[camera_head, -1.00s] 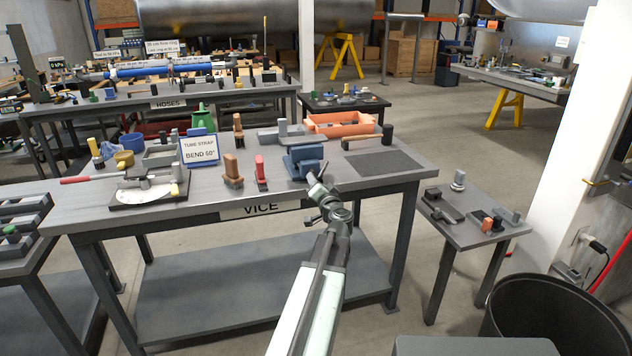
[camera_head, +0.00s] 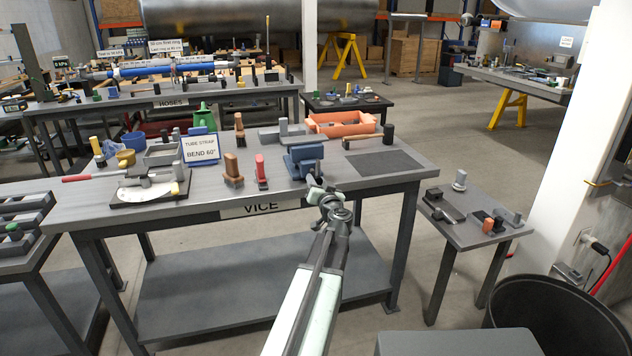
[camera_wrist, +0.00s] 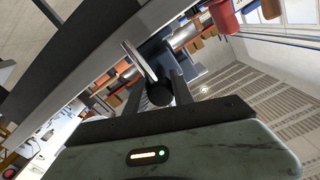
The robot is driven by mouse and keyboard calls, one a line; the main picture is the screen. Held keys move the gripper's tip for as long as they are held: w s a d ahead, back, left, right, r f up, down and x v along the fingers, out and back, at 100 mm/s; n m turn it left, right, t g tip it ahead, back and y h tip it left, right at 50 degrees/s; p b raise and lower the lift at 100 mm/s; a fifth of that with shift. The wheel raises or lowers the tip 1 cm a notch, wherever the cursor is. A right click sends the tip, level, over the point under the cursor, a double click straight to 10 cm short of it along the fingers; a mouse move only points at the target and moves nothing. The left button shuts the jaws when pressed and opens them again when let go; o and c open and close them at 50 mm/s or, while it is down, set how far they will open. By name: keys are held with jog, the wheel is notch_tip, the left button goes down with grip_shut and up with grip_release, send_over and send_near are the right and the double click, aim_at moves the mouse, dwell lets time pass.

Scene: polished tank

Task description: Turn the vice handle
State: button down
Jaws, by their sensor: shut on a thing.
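The blue vice (camera_head: 304,162) stands at the front edge of the bench with the sign VICE. My gripper (camera_head: 317,189) is in front of it, just off the bench edge. In the wrist view my gripper (camera_wrist: 160,88) has its two dark fingers on either side of a dark round part of the vice handle, shut on it. A pale metal bar of the handle (camera_wrist: 138,60) crosses just beyond the fingers, slanted. The blue vice body (camera_wrist: 156,55) shows behind it, partly hidden. In the head view the handle is too small to make out clearly.
On the bench (camera_head: 110,208) stand a red-handled bender (camera_head: 150,188), brown and red upright tools, an orange tray (camera_head: 340,124) and a hammer (camera_head: 387,134). A small side table (camera_head: 465,228) is at the right. A black bin (camera_head: 555,315) is at the lower right.

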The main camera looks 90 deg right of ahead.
jog(key=shift+w, duration=0.3)
jog(key=c, duration=1.1)
grip_release()
jog(key=shift+r, duration=0.1)
jog(key=shift+s, duration=0.15)
jog(key=shift+a, duration=0.1)
jog(key=v, duration=0.7)
jog(key=shift+s+a, duration=0.2)
jog(key=shift+a, duration=0.1)
